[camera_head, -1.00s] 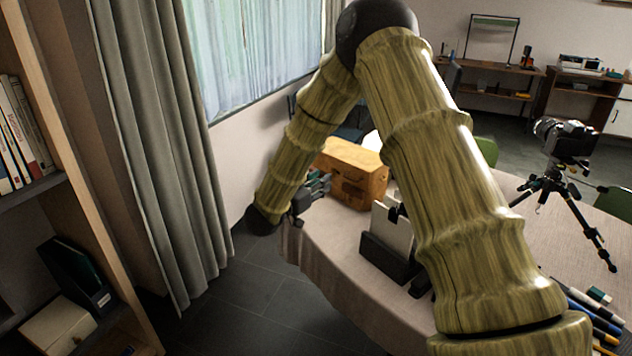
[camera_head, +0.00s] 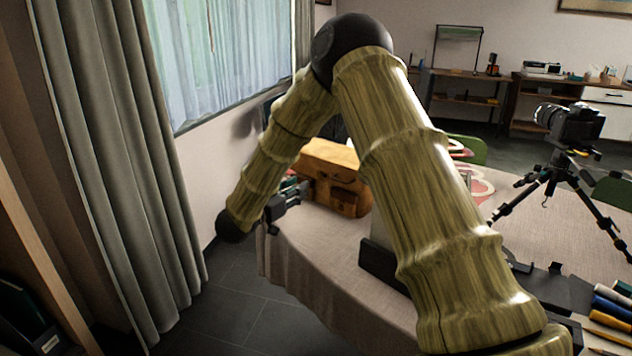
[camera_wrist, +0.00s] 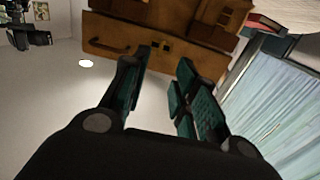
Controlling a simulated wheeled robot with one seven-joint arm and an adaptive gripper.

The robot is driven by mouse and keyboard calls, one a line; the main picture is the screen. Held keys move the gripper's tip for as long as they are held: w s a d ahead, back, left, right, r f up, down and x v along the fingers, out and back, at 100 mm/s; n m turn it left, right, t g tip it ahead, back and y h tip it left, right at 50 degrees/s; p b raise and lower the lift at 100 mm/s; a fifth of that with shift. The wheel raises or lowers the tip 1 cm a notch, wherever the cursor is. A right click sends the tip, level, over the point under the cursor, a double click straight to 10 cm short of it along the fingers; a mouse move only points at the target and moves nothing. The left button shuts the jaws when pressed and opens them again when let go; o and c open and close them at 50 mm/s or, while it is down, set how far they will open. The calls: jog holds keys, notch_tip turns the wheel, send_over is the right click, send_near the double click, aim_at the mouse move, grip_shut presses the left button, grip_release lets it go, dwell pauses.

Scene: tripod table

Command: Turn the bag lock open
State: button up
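The bag (camera_head: 325,158) is brown-orange leather and stands upright near the left end of the round table. In the wrist view the bag (camera_wrist: 118,30) shows upside down at the top, with a curved handle (camera_wrist: 107,48) on its side. In the head view my gripper (camera_head: 302,190) is just left of the bag, by the table edge. I cannot tell whether it touches.
A camera on a tripod (camera_head: 570,125) stands on the right of the table (camera_head: 320,270). A dark holder (camera_head: 383,262), pens and rolls lie near the front. A curtain (camera_head: 100,130) and wall bound the left side.

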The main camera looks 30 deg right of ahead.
aim_at(319, 176)
jog(key=x, duration=0.9)
jog(key=shift+d, duration=0.25)
grip_shut()
